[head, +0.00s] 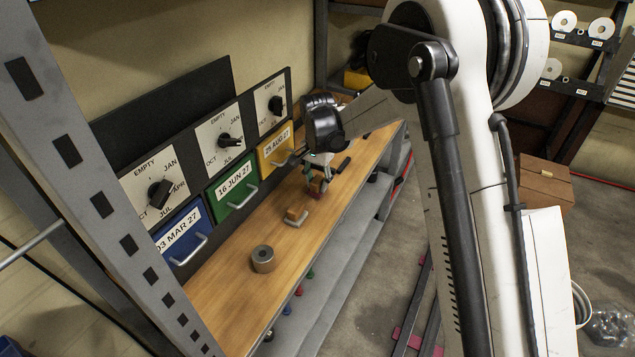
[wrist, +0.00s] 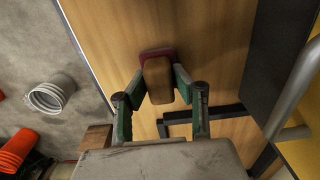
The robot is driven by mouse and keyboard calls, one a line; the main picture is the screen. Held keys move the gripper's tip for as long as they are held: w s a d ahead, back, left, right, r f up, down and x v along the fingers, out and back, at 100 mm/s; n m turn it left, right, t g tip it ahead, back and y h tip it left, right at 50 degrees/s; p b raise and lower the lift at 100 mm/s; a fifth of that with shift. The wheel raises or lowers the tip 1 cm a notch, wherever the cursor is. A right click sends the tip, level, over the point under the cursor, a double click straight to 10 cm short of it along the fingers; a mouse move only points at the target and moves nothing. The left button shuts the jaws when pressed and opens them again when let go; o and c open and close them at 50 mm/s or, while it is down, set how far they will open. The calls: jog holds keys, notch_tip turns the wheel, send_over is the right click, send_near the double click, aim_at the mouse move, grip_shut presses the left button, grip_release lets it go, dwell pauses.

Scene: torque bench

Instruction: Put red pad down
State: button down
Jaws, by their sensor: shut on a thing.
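The red pad (wrist: 157,52) shows in the wrist view as a dark red edge at the far end of a brown wooden block. My gripper (wrist: 160,82) has its green fingers shut on the sides of this block. In the head view, the red pad (head: 313,195) is a small dark red patch below my gripper (head: 318,180), low over the wooden bench top (head: 225,290). I cannot tell whether the pad touches the bench. My wrist and fingers partly hide it there.
Blue (head: 184,240), green (head: 234,190) and yellow (head: 275,153) drawers with protruding handles line the bench's left side. A black bracket (wrist: 205,112) lies close to the gripper.

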jog(key=shift+f, duration=0.1)
jog(key=shift+f, duration=0.1)
jog(key=c, duration=1.4)
grip_release()
jog(key=shift+c, duration=0.2)
